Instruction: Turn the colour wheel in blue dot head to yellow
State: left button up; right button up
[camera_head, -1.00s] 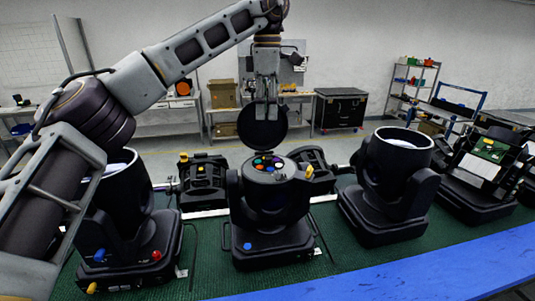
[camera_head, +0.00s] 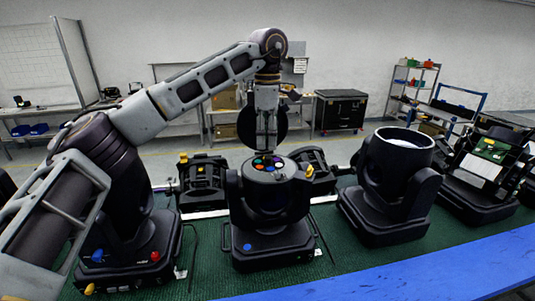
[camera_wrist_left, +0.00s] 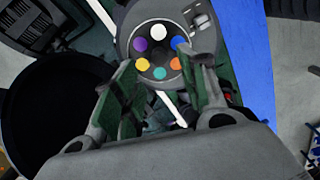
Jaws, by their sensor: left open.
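The blue dot head (camera_head: 268,205) is a black moving light in the middle of the head view, with a blue dot (camera_head: 247,246) on its base. Its round cap stands open behind its top and fills the left of the wrist view as a black disc (camera_wrist_left: 45,118). On top is the colour wheel (camera_head: 268,163), a ring of several coloured discs; a white disc (camera_wrist_left: 158,31) and a purple disc (camera_wrist_left: 141,45) show clearly in the wrist view (camera_wrist_left: 158,53). My left gripper (camera_head: 267,142) is open and empty, pointing down just above the wheel. My right gripper is out of view.
Another head with red and blue knobs (camera_head: 98,255) stands left, partly behind my arm. An open-topped head (camera_head: 395,185) stands right, and one with a green board (camera_head: 490,149) farther right. A blue rail (camera_head: 400,275) runs along the front of the green mat (camera_head: 350,255).

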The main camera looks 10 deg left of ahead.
aim_at(267, 157)
pick_arm(q)
jog(key=shift+f, duration=2.75)
grip_shut()
